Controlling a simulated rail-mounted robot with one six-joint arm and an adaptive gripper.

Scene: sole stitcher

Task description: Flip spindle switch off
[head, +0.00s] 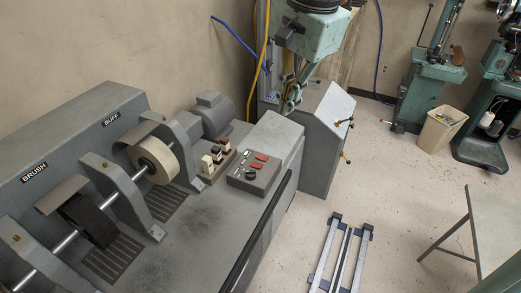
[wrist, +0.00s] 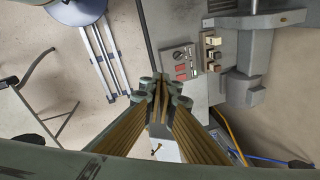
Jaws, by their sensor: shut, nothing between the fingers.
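A grey control panel (head: 240,183) sits on top of the grey machine, with red switches (head: 260,160) and a black knob (head: 250,174). Next to it is a brown block with cream and dark switches (head: 211,160). In the wrist view the panel's knob (wrist: 178,54) and red switches (wrist: 181,71) show above the fingers, with the switch block (wrist: 211,50) to their right. Labels are too small to read, so I cannot tell which is the spindle switch. My gripper (head: 286,111) is shut and empty, above and beyond the panel, apart from it; its fingertips show in the wrist view (wrist: 160,78).
The machine carries a buff wheel (head: 153,160), a brush wheel (head: 92,218) and a grey motor (head: 213,115) behind the panel. A black bar (head: 258,231) runs along its front edge. The floor rails (head: 340,255) and a workbench (head: 498,228) lie to the right.

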